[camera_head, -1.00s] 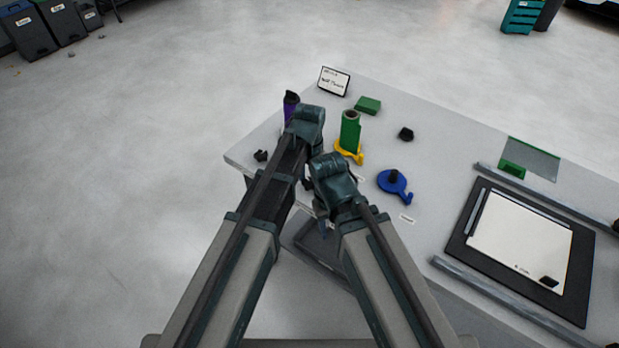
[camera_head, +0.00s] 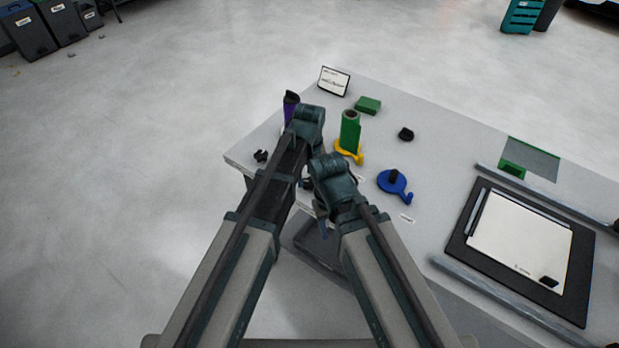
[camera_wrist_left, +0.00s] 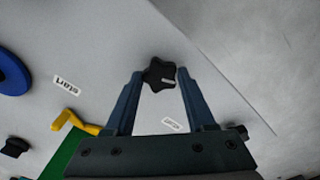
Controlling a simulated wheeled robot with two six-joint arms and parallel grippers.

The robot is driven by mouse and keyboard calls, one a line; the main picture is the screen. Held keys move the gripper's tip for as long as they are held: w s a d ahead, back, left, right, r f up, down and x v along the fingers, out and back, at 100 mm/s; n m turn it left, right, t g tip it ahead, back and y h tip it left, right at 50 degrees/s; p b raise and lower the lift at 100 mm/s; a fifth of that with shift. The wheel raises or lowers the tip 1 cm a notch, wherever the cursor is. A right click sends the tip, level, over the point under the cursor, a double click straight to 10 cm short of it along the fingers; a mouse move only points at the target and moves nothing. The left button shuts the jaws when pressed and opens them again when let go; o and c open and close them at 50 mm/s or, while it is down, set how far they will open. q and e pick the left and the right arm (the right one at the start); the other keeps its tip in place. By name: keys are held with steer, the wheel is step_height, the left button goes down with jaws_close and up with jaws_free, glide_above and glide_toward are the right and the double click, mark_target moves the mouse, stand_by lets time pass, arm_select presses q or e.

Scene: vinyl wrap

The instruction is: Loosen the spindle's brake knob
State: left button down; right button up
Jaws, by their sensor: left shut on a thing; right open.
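A black star-shaped knob (camera_wrist_left: 159,70) with a small light label sits between the fingertips of my left gripper (camera_wrist_left: 158,80) in the left wrist view. The fingers are shut on it. In the head view my left gripper (camera_head: 308,120) hides this knob. A green roll (camera_head: 350,131) stands upright on a yellow holder (camera_head: 352,156) just right of it. A blue holder (camera_head: 391,181) with a black top lies farther right, empty of any roll. My right gripper (camera_head: 326,188) is open near the table's front edge; its fingertips are mostly hidden.
A black knob (camera_head: 406,134) and a green block (camera_head: 368,105) lie on the table (camera_head: 460,150). A small black part (camera_head: 261,156) is by the left edge. A framed sign (camera_head: 334,81) stands at the back corner.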

mark_target(309, 182)
arm_select(q)
steer(key=shift+n, duration=0.8)
steer(key=shift+c, duration=1.2)
jaws_free()
steer(key=shift+r, duration=0.15)
step_height(309, 182, up, 14)
steer(key=p, duration=1.4)
steer(key=shift+f, duration=0.2)
steer(key=s+a+m, duration=0.2)
steer(key=s+a, duration=0.3)
steer(key=a, duration=0.3)
steer(key=s+a+m, duration=0.2)
steer(key=s+a, duration=0.4)
steer(key=a, duration=0.3)
steer(key=s+d+f+m+y+b, duration=0.1)
steer(key=s+d+f+m+b, duration=0.2)
steer(key=d, duration=0.8)
steer(key=shift+s+f+b, duration=0.85)
steer(key=shift+s+b, duration=0.1)
steer(key=shift+s, duration=0.3)
